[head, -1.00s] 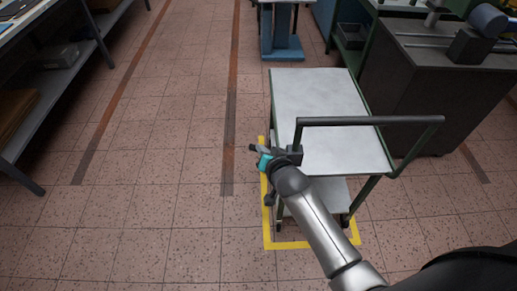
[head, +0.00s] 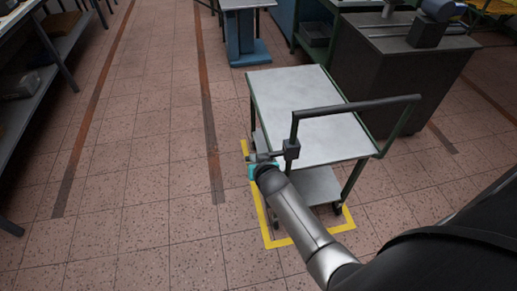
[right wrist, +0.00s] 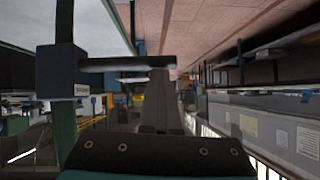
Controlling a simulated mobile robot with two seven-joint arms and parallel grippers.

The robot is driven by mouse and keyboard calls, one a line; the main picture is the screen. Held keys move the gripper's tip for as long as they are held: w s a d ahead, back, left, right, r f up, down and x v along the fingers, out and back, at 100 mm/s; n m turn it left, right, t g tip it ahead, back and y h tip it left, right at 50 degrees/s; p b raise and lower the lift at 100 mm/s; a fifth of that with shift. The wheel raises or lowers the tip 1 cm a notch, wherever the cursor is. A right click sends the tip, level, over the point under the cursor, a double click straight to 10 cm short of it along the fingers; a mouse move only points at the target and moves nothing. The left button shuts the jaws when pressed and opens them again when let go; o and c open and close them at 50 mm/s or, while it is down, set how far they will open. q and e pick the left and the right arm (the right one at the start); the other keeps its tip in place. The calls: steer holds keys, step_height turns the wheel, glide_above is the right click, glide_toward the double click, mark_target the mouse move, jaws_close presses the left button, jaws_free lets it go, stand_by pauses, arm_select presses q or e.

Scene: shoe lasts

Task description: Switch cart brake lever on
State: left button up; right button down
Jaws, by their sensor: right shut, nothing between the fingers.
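The cart (head: 300,95) has a light grey top, a lower shelf and a dark push handle (head: 355,106) on its near side. The brake lever's dark block (head: 291,148) is on the handle's left post, and it also shows in the right wrist view (right wrist: 62,73). The lever (right wrist: 115,64) sticks out sideways from this block, roughly level. My right gripper (right wrist: 158,75) is shut and empty, its fingertips at the lever's free end; I cannot tell whether they touch. In the head view my right gripper (head: 262,164) is just below the lever. My left gripper is out of view.
Yellow floor tape (head: 277,243) marks the cart's spot. A dark cabinet (head: 385,85) stands close behind the cart to the right, and a blue-legged table (head: 240,40) stands behind. Shelving (head: 35,105) lines the left; the tiled floor between is clear.

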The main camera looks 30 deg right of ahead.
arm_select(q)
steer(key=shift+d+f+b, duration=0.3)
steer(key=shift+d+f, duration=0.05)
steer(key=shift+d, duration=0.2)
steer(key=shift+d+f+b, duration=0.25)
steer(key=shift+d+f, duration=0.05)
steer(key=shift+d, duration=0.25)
arm_select(e)
step_height(320, 180, down, 2)
steer(key=shift+w+a+f, duration=0.1)
steer(key=shift+f, duration=0.15)
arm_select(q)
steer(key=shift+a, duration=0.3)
arm_select(e)
steer(key=shift+f, duration=0.2)
steer(key=shift+a, duration=0.1)
arm_select(q)
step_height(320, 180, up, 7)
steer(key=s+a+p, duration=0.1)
steer(key=p, duration=0.6)
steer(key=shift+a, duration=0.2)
arm_select(e)
steer(key=s+a+r, duration=0.4)
steer(key=s+r, duration=0.4)
steer(key=r, duration=0.1)
steer(key=shift+a+r, duration=0.3)
steer(key=shift+r, duration=0.05)
